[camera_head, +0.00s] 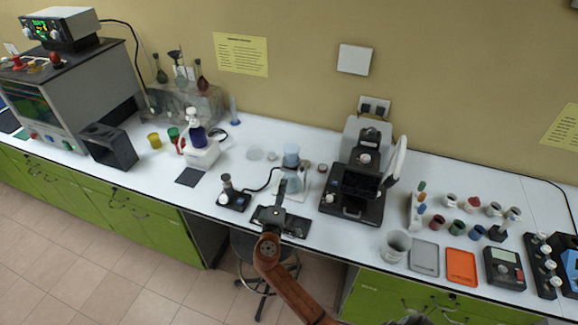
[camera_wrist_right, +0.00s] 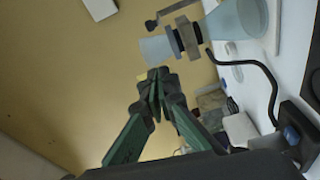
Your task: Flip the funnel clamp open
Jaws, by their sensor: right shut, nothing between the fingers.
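The filter glassware stands at the middle of the bench in the head view, with a pale blue funnel (camera_head: 291,153) above a flask (camera_head: 293,180). In the right wrist view the flask (camera_wrist_right: 237,20) is at upper right, and the funnel (camera_wrist_right: 156,49) joins it through a dark neck (camera_wrist_right: 189,38). A grey clamp with a lever arm (camera_wrist_right: 170,12) shows beside the neck; whether it is closed is hard to tell. My right gripper (camera_head: 281,190) is in front of the glassware, shut and empty. Its fingertips (camera_wrist_right: 154,82) are apart from the funnel. My left gripper is out of view.
A small pump-like device (camera_head: 234,196) with a black hose stands left of my right gripper. A dark microscope-like instrument (camera_head: 355,185) stands close on the right. A white dispenser base (camera_head: 201,155) is further left. The bench's front edge lies under my right arm.

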